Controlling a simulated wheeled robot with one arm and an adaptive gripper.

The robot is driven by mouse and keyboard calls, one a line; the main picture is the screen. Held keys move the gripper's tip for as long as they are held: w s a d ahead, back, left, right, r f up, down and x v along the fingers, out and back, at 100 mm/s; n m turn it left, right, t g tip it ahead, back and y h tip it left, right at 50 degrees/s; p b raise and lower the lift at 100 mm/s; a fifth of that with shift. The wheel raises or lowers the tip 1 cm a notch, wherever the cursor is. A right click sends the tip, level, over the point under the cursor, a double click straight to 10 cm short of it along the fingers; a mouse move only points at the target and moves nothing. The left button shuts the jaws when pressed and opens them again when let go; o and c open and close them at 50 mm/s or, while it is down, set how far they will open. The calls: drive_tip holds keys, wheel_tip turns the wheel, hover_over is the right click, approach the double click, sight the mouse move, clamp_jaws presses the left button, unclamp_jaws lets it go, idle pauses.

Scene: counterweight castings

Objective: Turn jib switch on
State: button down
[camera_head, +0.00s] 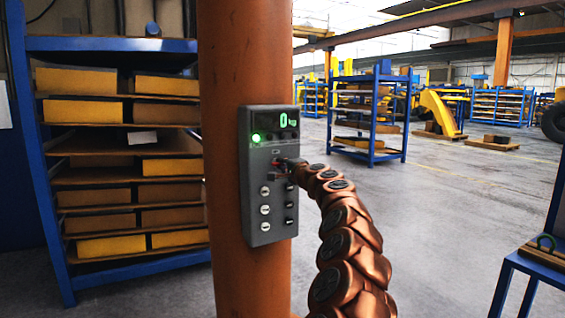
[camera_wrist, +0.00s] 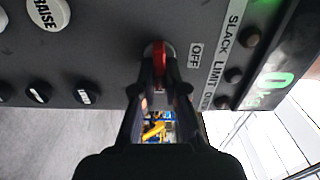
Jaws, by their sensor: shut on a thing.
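A grey control box (camera_head: 255,222) is mounted on an orange column (camera_head: 223,60). Its display (camera_head: 288,120) reads 0 in green, and a green lamp (camera_head: 256,138) glows beside it. My gripper (camera_head: 284,164) is at the middle of the box, with the arm reaching in from the lower right. In the wrist view my gripper (camera_wrist: 160,82) is shut on a red switch lever (camera_wrist: 158,58). An OFF label (camera_wrist: 196,55) lies just to the right of the lever. The fingers hide part of the switch and any label on its other side.
A blue rack (camera_head: 45,170) with yellow and brown castings stands left. A blue stand (camera_head: 535,268) is at right. Open floor (camera_head: 440,230) lies beyond.

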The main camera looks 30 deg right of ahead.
drive_tip(key=shift+f+m, duration=0.1)
drive_tip(key=shift+m, duration=0.3)
drive_tip(key=c, duration=1.2)
unclamp_jaws()
drive_tip(key=shift+s, duration=0.1)
drive_tip(key=shift+s+a, duration=0.15)
drive_tip(key=shift+s, duration=1.85)
drive_tip(key=shift+s+a, duration=0.2)
drive_tip(key=shift+s, duration=1.75)
drive_tip(key=shift+s+a, duration=0.15)
drive_tip(key=shift+s, duration=1.85)
drive_tip(key=shift+a, duration=0.1)
